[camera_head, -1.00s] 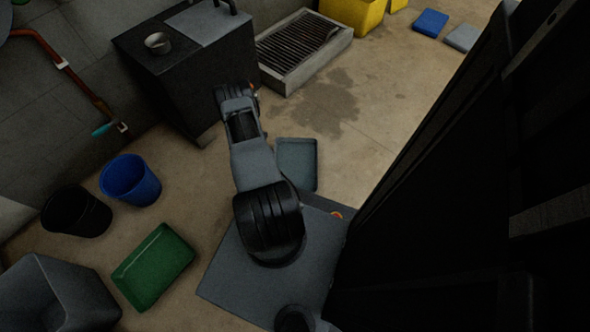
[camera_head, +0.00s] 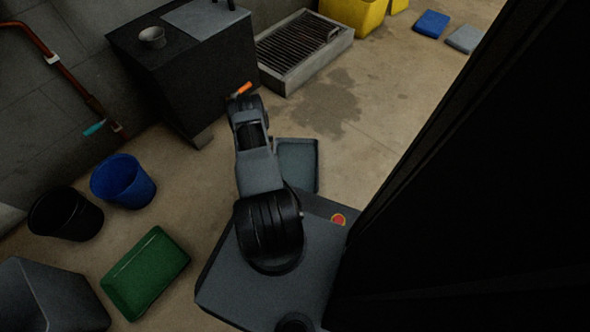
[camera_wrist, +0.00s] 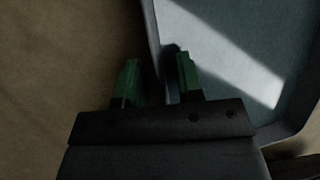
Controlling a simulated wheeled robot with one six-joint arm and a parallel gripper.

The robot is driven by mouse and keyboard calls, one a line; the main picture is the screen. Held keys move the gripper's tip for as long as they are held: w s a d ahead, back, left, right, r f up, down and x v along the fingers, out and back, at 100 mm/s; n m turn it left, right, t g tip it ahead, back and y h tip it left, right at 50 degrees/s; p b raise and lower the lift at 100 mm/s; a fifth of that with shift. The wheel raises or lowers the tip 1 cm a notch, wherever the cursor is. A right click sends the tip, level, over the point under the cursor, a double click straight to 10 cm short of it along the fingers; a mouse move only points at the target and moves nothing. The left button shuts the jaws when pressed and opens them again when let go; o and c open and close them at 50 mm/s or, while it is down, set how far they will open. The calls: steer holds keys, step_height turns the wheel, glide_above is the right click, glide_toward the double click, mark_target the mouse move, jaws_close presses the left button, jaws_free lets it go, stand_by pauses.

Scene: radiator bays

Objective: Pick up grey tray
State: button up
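The grey tray (camera_head: 300,160) lies on the floor in the head view, just right of my arm, which hides its left part. In the wrist view the tray (camera_wrist: 235,60) fills the right side, partly brightly lit. My gripper (camera_wrist: 158,82) is open, with two green fingers apart. The tray's left rim runs up between them: the left finger is over the floor outside, the right finger over the tray's inside. I cannot tell whether either finger touches the rim. My fingers are hidden in the head view.
A dark cabinet (camera_head: 190,75) with a metal cup (camera_head: 152,38) stands beyond my arm, beside a floor grate (camera_head: 302,45). Floor right of the grey tray is clear.

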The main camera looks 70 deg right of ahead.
steer(key=shift+c, duration=0.5)
jaws_close()
steer(key=shift+r, duration=0.1)
stand_by(0.8)
